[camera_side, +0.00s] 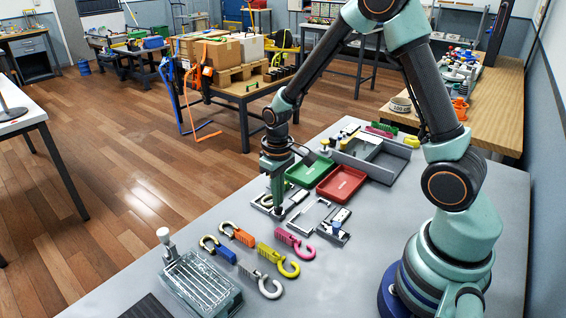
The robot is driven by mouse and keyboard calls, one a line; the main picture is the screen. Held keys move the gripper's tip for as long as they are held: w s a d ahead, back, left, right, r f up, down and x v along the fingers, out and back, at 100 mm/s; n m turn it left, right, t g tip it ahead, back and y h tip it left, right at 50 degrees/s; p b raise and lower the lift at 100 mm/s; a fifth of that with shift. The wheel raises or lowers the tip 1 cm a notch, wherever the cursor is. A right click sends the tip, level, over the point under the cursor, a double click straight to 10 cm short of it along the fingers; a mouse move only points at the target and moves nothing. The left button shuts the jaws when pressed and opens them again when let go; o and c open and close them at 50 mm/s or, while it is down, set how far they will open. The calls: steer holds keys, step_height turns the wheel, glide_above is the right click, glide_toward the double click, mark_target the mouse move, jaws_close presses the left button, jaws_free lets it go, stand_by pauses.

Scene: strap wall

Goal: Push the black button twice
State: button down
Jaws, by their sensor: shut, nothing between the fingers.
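My gripper (277,208) points straight down over the grey table, with its fingers together and nothing between them. Its tip is among small white-framed fixtures near the table's left edge. A fixture with dark parts (298,197) is just right of the gripper. Another fixture with a blue and black part (336,227) stands further right. I cannot make out which small dark part is the black button; it is too small to tell or hidden by the gripper. Whether the fingertips touch anything is also unclear.
Several coloured hooks, including a pink one (292,242) and a yellow one (277,259), lie in front of the gripper. A green tray (310,169) and a red tray (341,183) are behind it. A wire-topped grey box (202,283) stands at front left.

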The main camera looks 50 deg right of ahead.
steer(key=shift+f, duration=0.7)
steer(key=shift+r, duration=2.55)
steer(key=shift+r, duration=0.1)
steer(key=s+a+r+t, duration=0.1)
steer(key=s+r, duration=0.3)
steer(key=r, duration=0.4)
steer(key=s+a+r+t, duration=0.1)
steer(key=s+r+t, duration=0.3)
steer(key=r, duration=0.5)
steer(key=shift+s+a+t, duration=0.3)
steer(key=shift+s+a, duration=0.1)
steer(key=shift+s, duration=0.35)
